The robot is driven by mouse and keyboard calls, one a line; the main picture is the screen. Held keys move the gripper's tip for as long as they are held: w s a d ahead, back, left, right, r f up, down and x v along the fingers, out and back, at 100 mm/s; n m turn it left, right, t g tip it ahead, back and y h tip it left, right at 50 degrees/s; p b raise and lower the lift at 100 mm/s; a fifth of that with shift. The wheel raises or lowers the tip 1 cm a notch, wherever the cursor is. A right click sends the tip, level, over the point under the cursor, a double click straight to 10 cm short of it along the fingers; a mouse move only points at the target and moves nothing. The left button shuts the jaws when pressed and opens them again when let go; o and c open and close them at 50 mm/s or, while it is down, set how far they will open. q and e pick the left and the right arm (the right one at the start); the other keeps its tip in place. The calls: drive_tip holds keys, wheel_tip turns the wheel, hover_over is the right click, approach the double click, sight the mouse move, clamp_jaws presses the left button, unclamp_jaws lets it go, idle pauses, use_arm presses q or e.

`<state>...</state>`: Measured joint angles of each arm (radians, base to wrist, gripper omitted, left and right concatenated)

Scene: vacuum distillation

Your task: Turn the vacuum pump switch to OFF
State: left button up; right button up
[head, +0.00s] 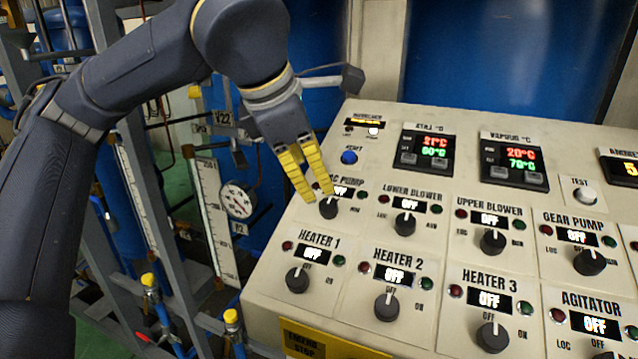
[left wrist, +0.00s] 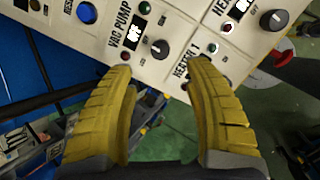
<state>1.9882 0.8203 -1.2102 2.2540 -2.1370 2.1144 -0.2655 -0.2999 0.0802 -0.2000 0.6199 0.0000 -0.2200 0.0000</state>
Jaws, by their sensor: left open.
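The vacuum pump switch is a black round knob (head: 328,208) at the upper left of the sloped panel, below a label partly covered by my finger. My left gripper (head: 315,194) is open, its yellow fingertips close over the knob and its small display (head: 345,192). I cannot tell whether a fingertip touches the knob. In the left wrist view the knob (left wrist: 159,48) shows beyond and between the open fingers (left wrist: 155,70), with the VAC PUMP label (left wrist: 120,27) beside it. The display (left wrist: 135,32) is lit, but its word is hard to read. My right gripper is not in view.
The lower blower knob (head: 405,224) is to the right and the heater 1 knob (head: 297,280) below. A blue button (head: 349,157) sits above. Left of the panel are a gauge (head: 238,199) and pipework. An EMERGENCY STOP label (head: 303,340) is at the front.

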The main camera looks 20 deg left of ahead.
use_arm(q)
drive_tip(key=shift+v, duration=0.8)
